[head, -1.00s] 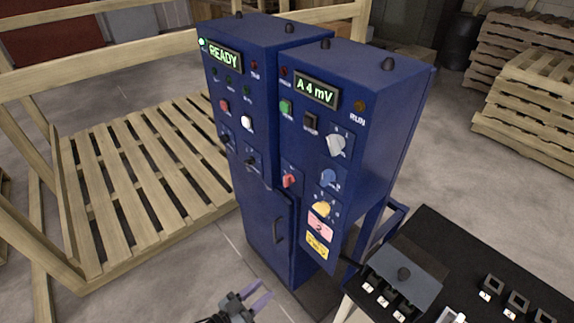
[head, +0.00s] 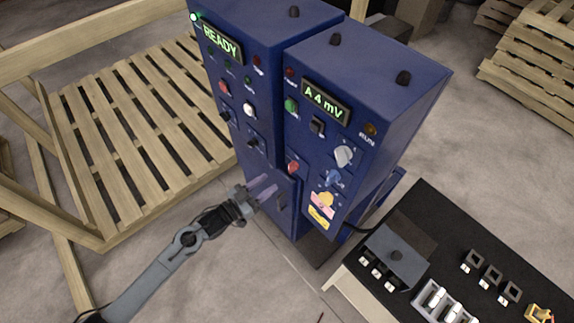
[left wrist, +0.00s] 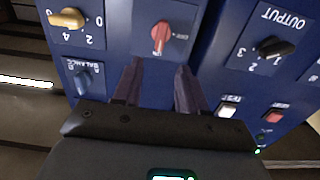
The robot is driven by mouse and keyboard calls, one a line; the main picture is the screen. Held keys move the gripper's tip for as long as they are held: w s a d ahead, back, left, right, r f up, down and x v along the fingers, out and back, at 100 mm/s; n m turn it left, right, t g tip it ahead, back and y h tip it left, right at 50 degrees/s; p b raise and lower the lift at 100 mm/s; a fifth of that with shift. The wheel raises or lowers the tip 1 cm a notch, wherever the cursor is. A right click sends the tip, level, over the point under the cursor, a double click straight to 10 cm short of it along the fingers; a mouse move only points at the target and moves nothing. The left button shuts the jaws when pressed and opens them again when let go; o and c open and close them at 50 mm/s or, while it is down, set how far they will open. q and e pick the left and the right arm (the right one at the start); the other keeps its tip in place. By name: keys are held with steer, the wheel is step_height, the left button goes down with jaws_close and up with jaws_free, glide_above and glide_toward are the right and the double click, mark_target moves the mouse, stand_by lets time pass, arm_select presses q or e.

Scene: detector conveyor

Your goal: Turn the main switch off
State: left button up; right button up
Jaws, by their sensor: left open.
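The blue control cabinet (head: 385,105) has a red rotary knob (head: 292,167) low on its front; this looks like the main switch. In the left wrist view the red knob (left wrist: 161,36) shows upside down, ahead of the two fingers and roughly between them. My left gripper (head: 268,187) is open and empty in front of the cabinet, below and left of the red knob, and appears apart from it. The gripper also shows in the left wrist view (left wrist: 158,75). The knob's small label is too blurred to read.
A yellow knob (left wrist: 68,18), a blue knob (left wrist: 82,80) and a black output knob (left wrist: 275,47) flank the red one. The displays read "READY" and "A 4 mV". A black-topped table (head: 430,225) stands at right, a wooden pallet (head: 130,150) at left.

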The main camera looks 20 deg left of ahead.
mark_target(289, 168)
arm_select(q)
steer(key=x, duration=0.9)
steer(key=shift+w+d, duration=0.1)
steer(key=shift+w, duration=0.1)
steer(key=c, duration=0.7)
steer(key=shift+o, duration=0.2)
